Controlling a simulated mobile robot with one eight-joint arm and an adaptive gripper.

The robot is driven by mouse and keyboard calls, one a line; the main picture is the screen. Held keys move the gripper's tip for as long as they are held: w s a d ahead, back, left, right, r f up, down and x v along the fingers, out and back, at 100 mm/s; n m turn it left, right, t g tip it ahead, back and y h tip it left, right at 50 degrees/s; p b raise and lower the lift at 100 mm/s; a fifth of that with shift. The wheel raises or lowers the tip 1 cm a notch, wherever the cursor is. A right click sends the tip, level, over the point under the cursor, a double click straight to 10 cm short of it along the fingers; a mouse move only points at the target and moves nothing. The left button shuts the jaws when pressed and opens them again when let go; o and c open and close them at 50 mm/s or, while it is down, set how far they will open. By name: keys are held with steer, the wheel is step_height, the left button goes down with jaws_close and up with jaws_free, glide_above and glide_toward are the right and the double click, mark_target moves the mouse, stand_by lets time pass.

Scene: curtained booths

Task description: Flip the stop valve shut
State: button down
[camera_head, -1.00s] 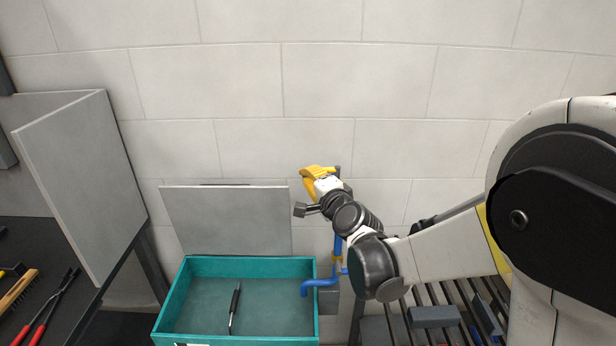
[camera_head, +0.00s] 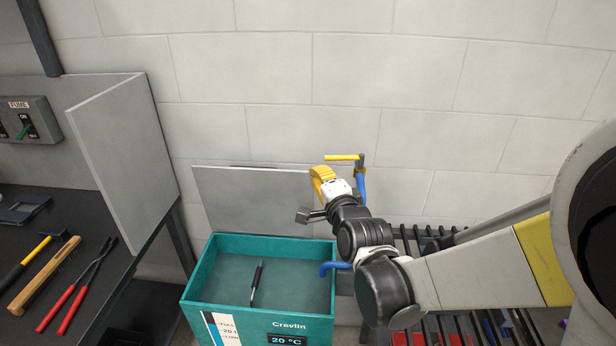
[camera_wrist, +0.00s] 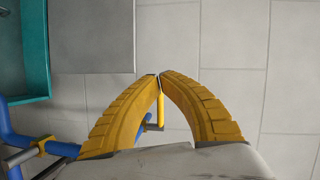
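The stop valve's yellow lever (camera_head: 344,157) points left, roughly level, from a grey fitting at the top of a blue pipe (camera_head: 361,184) by the back wall in the head view. My gripper (camera_head: 318,172) is just below and left of the lever. In the wrist view, its two yellow fingers (camera_wrist: 159,76) curve together and their tips meet. The lever (camera_wrist: 160,108) shows through the gap behind them, and the fingers do not appear to hold it. Whether a finger touches the lever cannot be told. My wrist hides part of the pipe.
A teal bin (camera_head: 208,262) holding a black pen-like tool stands below my gripper. A grey panel (camera_head: 250,195) leans behind it. A dark bench (camera_head: 75,240) with hand tools is at left, beside an upright grey panel (camera_head: 125,150). A slatted rack (camera_head: 440,325) stands at right.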

steer(key=shift+s+a+r+p, duration=0.2)
steer(key=shift+s+a+p, duration=0.2)
steer(key=shift+s+a, duration=0.8)
steer(key=shift+d, duration=0.1)
